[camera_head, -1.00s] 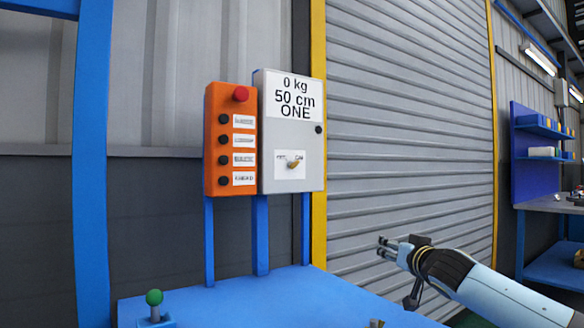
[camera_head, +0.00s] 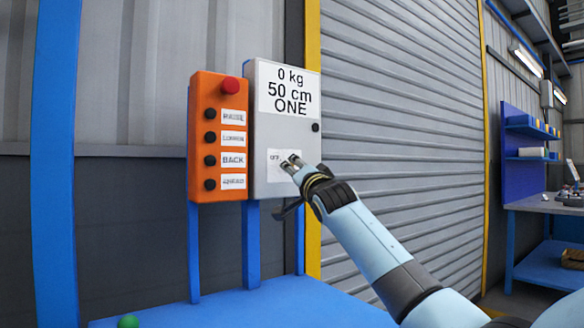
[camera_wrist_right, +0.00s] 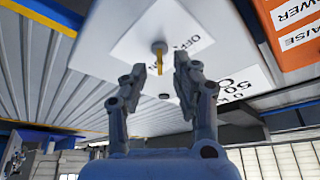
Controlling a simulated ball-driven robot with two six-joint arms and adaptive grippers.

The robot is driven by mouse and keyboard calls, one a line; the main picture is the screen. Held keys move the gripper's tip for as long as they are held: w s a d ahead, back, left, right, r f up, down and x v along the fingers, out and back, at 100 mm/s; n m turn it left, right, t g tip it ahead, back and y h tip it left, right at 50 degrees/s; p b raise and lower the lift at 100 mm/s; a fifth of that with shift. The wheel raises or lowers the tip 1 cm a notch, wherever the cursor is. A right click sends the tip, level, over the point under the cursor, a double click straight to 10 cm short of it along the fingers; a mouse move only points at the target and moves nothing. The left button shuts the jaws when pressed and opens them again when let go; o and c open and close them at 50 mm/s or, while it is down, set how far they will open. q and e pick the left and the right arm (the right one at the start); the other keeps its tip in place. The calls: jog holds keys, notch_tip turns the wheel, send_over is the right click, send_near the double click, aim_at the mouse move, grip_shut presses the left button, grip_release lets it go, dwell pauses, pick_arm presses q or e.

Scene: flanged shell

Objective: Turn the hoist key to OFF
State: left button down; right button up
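The grey control box (camera_head: 262,130) hangs beside the roller door, with a display reading 0 kg, 50 cm, ONE. Its white key label (camera_head: 274,157) shows OFF at the left; my gripper hides the rest and the key in the head view. In the right wrist view the brass key (camera_wrist_right: 159,57) stands out from the label, seen nearly edge-on. My right gripper (camera_head: 291,160) is at the label. In the wrist view its two fingers (camera_wrist_right: 168,68) are apart, with the key in the gap near the tips; I cannot tell whether either touches it. My left gripper is not in view.
An orange button panel (camera_head: 202,185) with a red knob (camera_head: 230,85) adjoins the box on the left. A blue table (camera_head: 260,305) stands below, with a green knob (camera_head: 128,322) at its front left. The roller door (camera_head: 410,130) lies to the right.

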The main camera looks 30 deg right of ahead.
jog(key=shift+x, duration=1.2)
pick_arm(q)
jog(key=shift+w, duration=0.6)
pick_arm(e)
grip_shut()
